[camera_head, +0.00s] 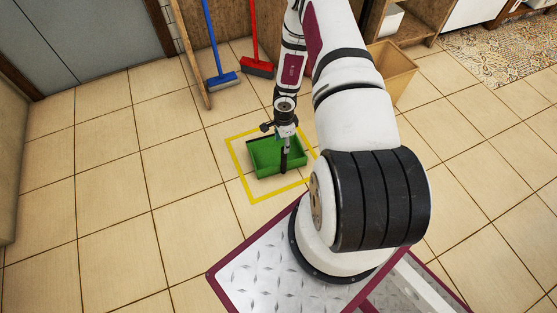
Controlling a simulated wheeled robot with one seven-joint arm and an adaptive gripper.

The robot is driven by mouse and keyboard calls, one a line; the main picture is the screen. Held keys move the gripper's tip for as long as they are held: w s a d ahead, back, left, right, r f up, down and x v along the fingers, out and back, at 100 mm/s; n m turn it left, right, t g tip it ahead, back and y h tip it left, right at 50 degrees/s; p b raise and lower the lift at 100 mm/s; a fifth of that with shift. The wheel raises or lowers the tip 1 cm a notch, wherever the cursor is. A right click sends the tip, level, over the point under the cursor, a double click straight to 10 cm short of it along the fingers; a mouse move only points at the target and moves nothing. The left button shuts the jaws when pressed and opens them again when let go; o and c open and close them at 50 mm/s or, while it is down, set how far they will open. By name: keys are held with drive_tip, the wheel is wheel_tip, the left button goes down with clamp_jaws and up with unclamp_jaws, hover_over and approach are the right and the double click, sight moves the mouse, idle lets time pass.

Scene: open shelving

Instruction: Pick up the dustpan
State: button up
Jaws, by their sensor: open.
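A green dustpan (265,163) lies on the tiled floor inside a yellow square outline (236,159). Its open tray faces up, and a dark edge shows along its far side. My gripper (285,163) points down directly over the dustpan, right of its middle, and overlaps it in the picture. The gripper is open. Whether its fingers touch the dustpan is hard to tell, as they are small and dark here. The arm hides part of the dustpan's far right side.
A blue broom (222,79) and a red broom (257,68) stand behind the dustpan by the wooden wall. A tan bin (401,77) stands at the back right behind my arm. The floor left of the yellow outline is clear.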

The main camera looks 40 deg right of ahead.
drive_tip(key=shift+s+d+f+b, duration=0.1)
drive_tip(key=shift+f+b, duration=1.7)
drive_tip(key=shift+f, duration=0.8)
clamp_jaws()
drive_tip(key=shift+r, duration=0.1)
